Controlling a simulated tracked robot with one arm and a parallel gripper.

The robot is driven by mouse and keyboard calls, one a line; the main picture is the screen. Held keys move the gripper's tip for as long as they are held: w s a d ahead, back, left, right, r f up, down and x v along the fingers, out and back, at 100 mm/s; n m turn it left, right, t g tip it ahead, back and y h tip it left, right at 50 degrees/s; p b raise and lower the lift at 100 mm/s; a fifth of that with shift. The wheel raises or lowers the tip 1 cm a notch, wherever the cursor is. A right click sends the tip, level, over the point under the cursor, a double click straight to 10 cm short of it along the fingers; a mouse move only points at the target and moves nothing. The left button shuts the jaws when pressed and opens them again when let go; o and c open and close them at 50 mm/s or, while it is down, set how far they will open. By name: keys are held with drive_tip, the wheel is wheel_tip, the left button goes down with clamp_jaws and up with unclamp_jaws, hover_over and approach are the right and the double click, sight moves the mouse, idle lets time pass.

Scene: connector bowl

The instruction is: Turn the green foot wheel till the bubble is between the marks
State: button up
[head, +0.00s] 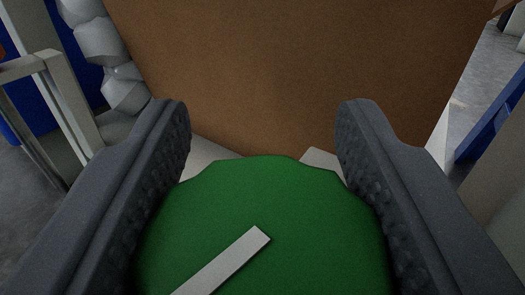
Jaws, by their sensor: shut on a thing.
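The green foot wheel (290,215) fills the lower middle of the head view, with a scalloped edge and a pale grey bar (225,262) lying slantwise on its top face. My gripper (262,125) is shut on the wheel, one dark ridged finger on its left side and one on its right. The fingertips reach past the wheel's far edge. The near part of the wheel is cut off by the frame's bottom edge. No bubble or marks are visible in this view.
A large brown panel (300,70) stands just beyond the wheel. Pale lumpy rock-like shapes (105,50) and a grey frame (65,100) are at the left. A blue part (495,115) is at the right edge. Grey floor shows on both sides.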

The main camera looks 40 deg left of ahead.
sight(226, 194)
idle(0.4)
drive_tip(key=o, duration=1)
drive_tip(key=shift+r, duration=0.2)
drive_tip(key=shift+r+p, duration=0.35)
wheel_tip(226, 194, up, 2)
drive_tip(key=shift+r+p, duration=0.25)
drive_tip(key=shift+p, duration=0.55)
drive_tip(key=shift+s+a+r+p, duration=0.1)
drive_tip(key=shift+s+r+p, duration=0.1)
drive_tip(key=shift+s+p, duration=0.25)
drive_tip(key=s+a+p, duration=0.1)
drive_tip(key=s+p, duration=0.1)
drive_tip(key=s, duration=0.3)
drive_tip(key=s+a+p, duration=0.1)
drive_tip(key=s, duration=0.3)
drive_tip(key=s+a+r+p, duration=0.1)
drive_tip(key=s+p, duration=0.1)
drive_tip(key=s, duration=0.3)
drive_tip(key=shift+s+a+p, duration=0.3)
drive_tip(key=shift+a, duration=0.1)
